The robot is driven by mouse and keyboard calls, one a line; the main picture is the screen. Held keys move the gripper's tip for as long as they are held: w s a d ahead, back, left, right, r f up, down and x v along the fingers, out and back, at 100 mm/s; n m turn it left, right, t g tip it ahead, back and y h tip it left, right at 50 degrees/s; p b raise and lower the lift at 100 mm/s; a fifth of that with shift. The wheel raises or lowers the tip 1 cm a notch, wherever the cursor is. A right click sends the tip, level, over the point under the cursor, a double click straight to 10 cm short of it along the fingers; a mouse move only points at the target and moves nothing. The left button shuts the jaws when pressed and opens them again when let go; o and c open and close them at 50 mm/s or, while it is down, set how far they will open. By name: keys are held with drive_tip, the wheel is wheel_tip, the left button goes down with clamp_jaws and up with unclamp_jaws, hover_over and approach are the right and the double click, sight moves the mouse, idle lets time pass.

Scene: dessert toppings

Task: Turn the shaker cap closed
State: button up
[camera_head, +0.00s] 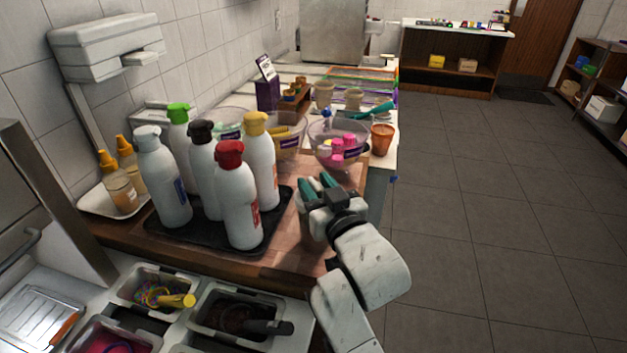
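My gripper (319,183) is at the right edge of the wooden counter, with teal fingers pointing away and slightly left. The fingers look close together, and I cannot tell whether anything is between them. A pale, cylinder-like thing (308,222) stands on the counter just left of and below the gripper, partly hidden by it. It may be the shaker, but its cap and the cap's turn cannot be made out. I cannot tell whether the gripper touches it.
Several pump bottles stand on a black tray (197,243) to the left, the red-topped bottle (239,205) nearest. A clear bowl (322,160) with pink items and an orange cup (382,138) are beyond the gripper. Topping bins (205,298) are in front. Floor at right is clear.

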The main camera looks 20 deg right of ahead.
drive_tip(key=shift+w, duration=0.65)
drive_tip(key=shift+c, duration=0.4)
clamp_jaws()
